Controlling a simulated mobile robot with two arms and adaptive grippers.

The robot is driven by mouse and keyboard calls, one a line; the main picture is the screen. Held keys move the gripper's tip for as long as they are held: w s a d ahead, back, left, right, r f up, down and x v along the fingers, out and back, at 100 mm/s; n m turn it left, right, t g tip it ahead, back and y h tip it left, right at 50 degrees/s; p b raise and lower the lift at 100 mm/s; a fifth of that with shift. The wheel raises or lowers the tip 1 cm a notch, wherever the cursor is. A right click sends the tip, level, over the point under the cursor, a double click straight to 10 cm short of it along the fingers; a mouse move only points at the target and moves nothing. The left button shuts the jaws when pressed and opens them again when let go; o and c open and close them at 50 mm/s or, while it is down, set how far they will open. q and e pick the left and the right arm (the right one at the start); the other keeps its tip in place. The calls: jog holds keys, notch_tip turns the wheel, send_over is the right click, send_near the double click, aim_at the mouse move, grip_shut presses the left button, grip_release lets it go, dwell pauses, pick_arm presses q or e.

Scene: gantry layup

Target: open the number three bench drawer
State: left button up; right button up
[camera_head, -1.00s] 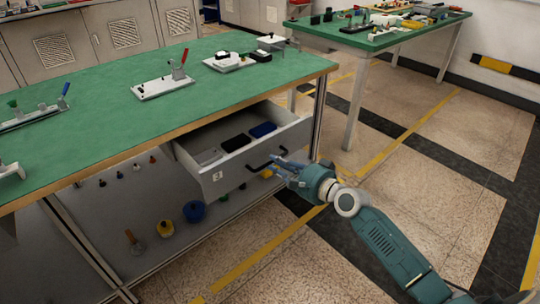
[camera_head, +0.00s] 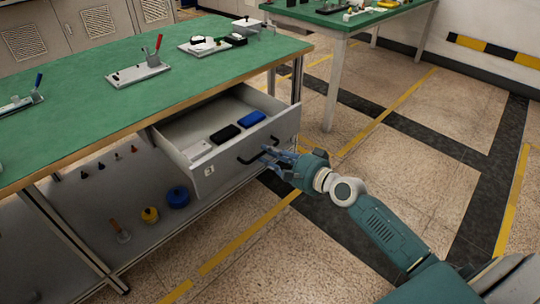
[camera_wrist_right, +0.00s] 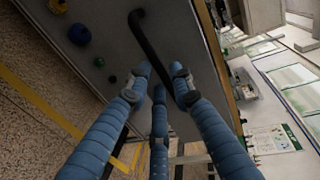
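The bench drawer (camera_head: 243,156) is partly open below the green bench top. Its grey front carries a small white label (camera_head: 208,171), too blurred to read surely. Inside lie a white item (camera_head: 196,150), a black item (camera_head: 225,134) and a blue item (camera_head: 251,118). My right gripper (camera_head: 270,154) is at the black bar handle (camera_head: 247,159), on the drawer's outer side. My left gripper is not in view.
The green bench (camera_head: 130,95) bears trays with small parts and tools. Coloured knobs and a blue pot (camera_head: 178,196) sit on the lower panel. A second green table (camera_head: 350,18) stands behind. The floor in front of the drawer is clear.

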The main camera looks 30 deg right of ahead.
jog(key=shift+o, duration=0.5)
jog(key=v, duration=1.2)
